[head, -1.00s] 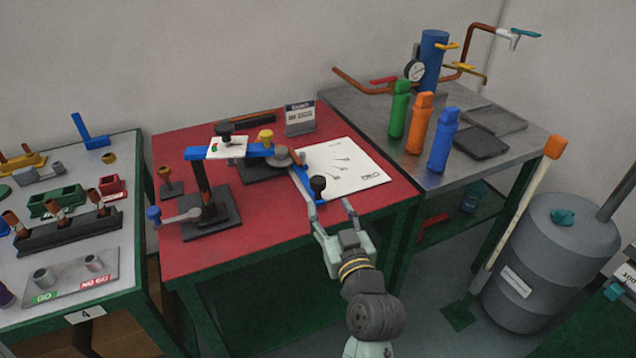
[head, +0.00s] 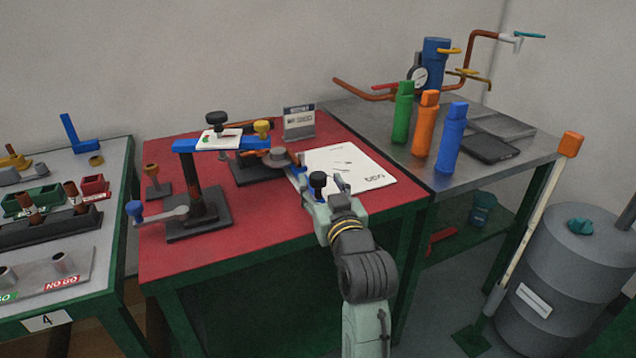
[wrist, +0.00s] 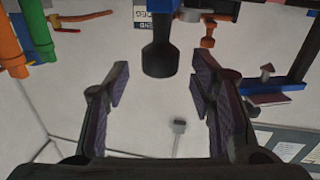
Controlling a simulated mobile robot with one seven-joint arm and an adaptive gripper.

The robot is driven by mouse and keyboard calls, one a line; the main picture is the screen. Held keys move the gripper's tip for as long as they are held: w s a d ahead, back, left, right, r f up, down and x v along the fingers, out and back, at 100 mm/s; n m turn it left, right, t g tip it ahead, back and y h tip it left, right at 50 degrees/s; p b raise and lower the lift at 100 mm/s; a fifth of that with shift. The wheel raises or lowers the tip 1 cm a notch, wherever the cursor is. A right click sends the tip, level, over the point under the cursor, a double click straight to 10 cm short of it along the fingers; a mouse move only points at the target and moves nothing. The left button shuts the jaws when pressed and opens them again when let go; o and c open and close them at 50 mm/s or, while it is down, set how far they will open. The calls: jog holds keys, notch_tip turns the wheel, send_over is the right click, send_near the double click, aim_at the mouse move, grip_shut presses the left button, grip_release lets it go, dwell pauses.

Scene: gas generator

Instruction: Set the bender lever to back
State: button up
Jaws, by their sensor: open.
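The bender (head: 275,160) stands at the back of the red table. The gripper partly hides the lever's near end.
A stand (head: 203,180) with a blue bar and a grey crank is left of the lever. A white sheet (head: 355,165) lies to the right. Green, orange and blue cylinders (head: 452,140) stand on the grey table. The red table's front strip is clear.

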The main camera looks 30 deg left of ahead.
aim_at(321, 182)
jog(key=shift+x, duration=1.75)
jog(key=shift+c, duration=0.5)
grip_shut()
